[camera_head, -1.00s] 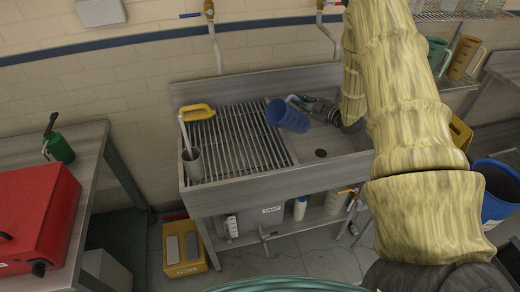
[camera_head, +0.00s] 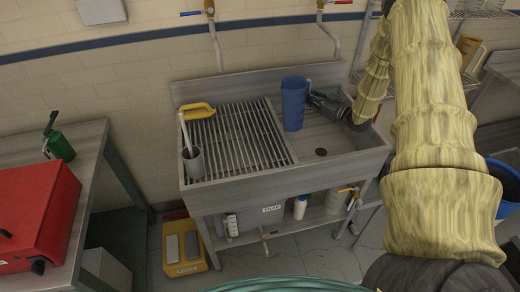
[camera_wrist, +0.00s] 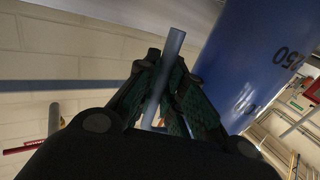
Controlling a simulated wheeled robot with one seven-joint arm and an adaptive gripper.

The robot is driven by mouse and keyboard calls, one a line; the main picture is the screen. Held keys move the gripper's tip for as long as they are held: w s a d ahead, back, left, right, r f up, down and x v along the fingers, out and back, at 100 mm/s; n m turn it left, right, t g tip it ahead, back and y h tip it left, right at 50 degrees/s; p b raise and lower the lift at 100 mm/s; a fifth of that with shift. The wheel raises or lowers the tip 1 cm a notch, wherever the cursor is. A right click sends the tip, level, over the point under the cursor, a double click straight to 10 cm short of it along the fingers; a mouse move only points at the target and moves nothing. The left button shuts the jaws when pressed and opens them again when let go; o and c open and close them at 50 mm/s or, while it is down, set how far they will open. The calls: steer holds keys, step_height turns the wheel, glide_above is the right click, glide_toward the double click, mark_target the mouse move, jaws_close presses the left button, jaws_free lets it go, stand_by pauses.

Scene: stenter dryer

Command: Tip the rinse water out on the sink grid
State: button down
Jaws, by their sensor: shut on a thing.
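A blue jug (camera_head: 293,104) stands upright in the air above the sink, over the right edge of the sink grid (camera_head: 232,143). My gripper (camera_head: 312,97) is to the right of the jug and shut on its handle. In the wrist view, my gripper's fingers (camera_wrist: 168,100) close around the pale handle bar (camera_wrist: 170,52), and the blue jug wall (camera_wrist: 262,62) shows dark printed numbers. The inside of the jug is not visible, so I cannot tell whether it holds water. No stream of water shows.
The bare basin with a drain (camera_head: 320,152) is on the right. A red case (camera_head: 40,215) lies on the left bench. Pipes and taps (camera_head: 209,10) line the back wall.

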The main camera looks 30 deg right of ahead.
mark_target(310, 88)
steer(key=shift+w+d+f+m, duration=0.1)
steer(key=shift+f+m, duration=0.1)
steer(key=shift+f, duration=0.15)
steer(key=shift+w+d+f+m, duration=0.1)
steer(key=shift+f+m, duration=0.1)
steer(key=shift+f, duration=0.15)
steer(key=shift+s+a+r, duration=0.1)
steer(key=shift+a+r, duration=0.05)
steer(key=shift+r, duration=0.15)
steer(key=shift+r+p, duration=1.4)
steer(key=shift+r, duration=0.95)
steer(key=shift+f, duration=0.1)
